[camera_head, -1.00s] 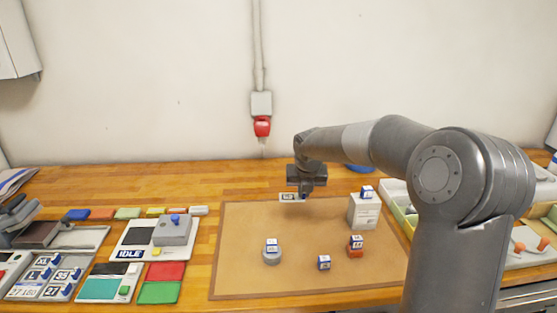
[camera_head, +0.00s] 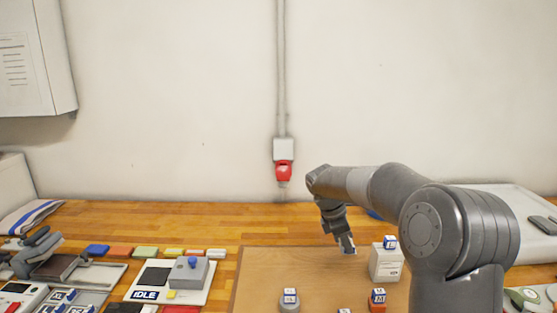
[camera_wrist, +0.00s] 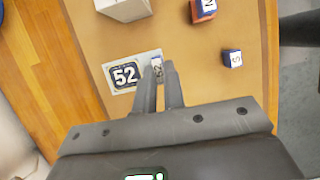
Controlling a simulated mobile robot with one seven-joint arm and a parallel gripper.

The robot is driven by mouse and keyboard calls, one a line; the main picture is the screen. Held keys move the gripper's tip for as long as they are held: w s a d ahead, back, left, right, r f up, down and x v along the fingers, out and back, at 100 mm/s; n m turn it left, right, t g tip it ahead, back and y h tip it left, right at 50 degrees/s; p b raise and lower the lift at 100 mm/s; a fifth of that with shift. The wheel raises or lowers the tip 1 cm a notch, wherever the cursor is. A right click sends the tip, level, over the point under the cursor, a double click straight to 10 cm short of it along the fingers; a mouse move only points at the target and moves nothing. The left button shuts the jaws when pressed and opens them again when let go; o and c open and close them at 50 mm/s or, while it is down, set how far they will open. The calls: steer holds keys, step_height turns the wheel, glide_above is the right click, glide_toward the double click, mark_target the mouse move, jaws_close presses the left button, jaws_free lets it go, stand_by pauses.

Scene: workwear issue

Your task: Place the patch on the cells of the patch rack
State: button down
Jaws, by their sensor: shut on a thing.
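The patch, a flat pale plate with a dark "52" emblem (camera_wrist: 125,75), shows at the fingertips in the wrist view. My gripper (camera_wrist: 160,72) is shut on a small lettered block at its right end. In the head view my gripper (camera_head: 347,248) is tilted over the far part of the brown mat, with a small pale piece of the patch at its tips. I cannot tell the height of the patch above the mat. A grey panel with several blue-and-white lettered pieces, seemingly the patch rack (camera_head: 46,309), is cut off at lower left.
A white box (camera_head: 386,265) with a lettered cube on top stands right of my gripper. A device marked IDLE (camera_head: 150,284) stands left.

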steer(key=s+d+r+m+g+y, duration=0.3)
steer(key=s+r+m+g+y, duration=0.1)
steer(key=m, duration=1.3)
steer(key=shift+s+m+y, duration=0.3)
steer(key=shift+s+m, duration=0.1)
steer(key=shift+s, duration=0.05)
steer(key=s+n+h, duration=0.1)
steer(key=n, duration=0.2)
steer(key=n+t+h, duration=0.4)
steer(key=n, duration=1.1)
glide_above(324, 305)
steer(key=a, duration=0.2)
step_height(324, 305, down, 12)
steer(key=shift+d+r, duration=0.1)
steer(key=shift+f, duration=2)
